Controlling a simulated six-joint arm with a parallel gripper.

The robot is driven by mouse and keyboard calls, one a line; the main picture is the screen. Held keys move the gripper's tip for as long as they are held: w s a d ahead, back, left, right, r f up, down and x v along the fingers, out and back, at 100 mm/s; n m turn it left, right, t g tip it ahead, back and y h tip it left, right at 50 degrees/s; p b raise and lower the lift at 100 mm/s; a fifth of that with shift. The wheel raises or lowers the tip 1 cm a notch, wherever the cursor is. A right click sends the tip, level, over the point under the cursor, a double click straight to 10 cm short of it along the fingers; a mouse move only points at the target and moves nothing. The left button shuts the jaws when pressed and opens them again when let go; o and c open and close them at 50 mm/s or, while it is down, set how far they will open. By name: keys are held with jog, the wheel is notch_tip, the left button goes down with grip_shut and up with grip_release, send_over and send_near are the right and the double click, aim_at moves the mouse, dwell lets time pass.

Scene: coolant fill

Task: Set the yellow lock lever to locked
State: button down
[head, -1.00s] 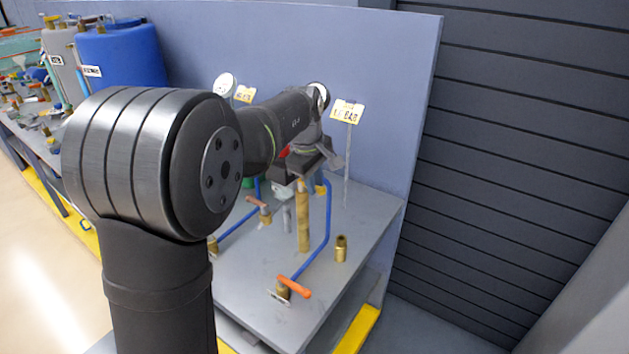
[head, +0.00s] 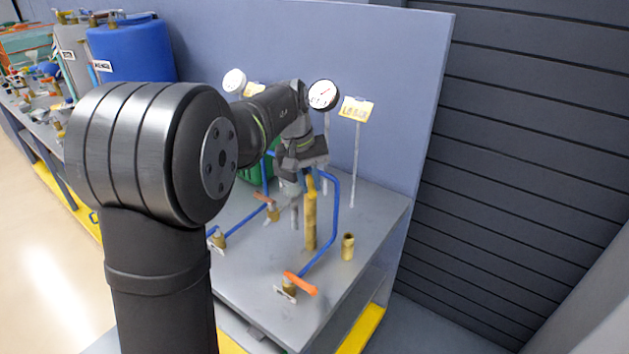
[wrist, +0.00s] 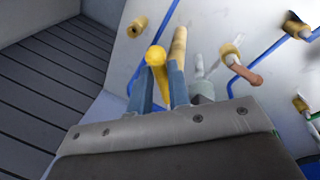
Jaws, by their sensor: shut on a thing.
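The yellow lock lever (wrist: 155,57) shows in the wrist view as a rounded yellow knob on a short yellow bar. It sits between the two blue-grey fingers of my gripper (wrist: 163,84), which is shut on it. In the head view my gripper (head: 301,180) is at the top of an upright brass post (head: 311,222), with a bit of yellow showing beside it. The post also shows just behind the fingers in the wrist view (wrist: 180,42). The lever's base is mostly hidden, and I cannot tell its lock position.
Blue pipes (head: 328,235) run close around the post. An orange-handled valve (head: 300,284), a brown-handled valve (head: 272,209) and a brass fitting (head: 348,247) stand on the grey bench (head: 375,232). A gauge (head: 323,94) and a yellow tag (head: 357,108) stand behind the gripper.

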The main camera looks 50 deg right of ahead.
jog(key=shift+w+a+r+m+g+y, duration=0.1)
jog(key=shift+w+m+y, duration=0.3)
jog(key=shift+m, duration=0.95)
jog(key=shift+w+a+f+m+g+y, duration=0.15)
jog(key=shift+w+m, duration=0.45)
jog(key=shift+m, duration=0.8)
jog(key=shift+w+a+r+m+g+y, duration=0.15)
jog(key=shift+w+m, duration=0.35)
jog(key=shift+m, duration=0.85)
jog(key=c, duration=1.3)
grip_release()
jog(key=shift+c, duration=0.2)
jog(key=v, duration=1.7)
jog(key=shift+r, duration=0.2)
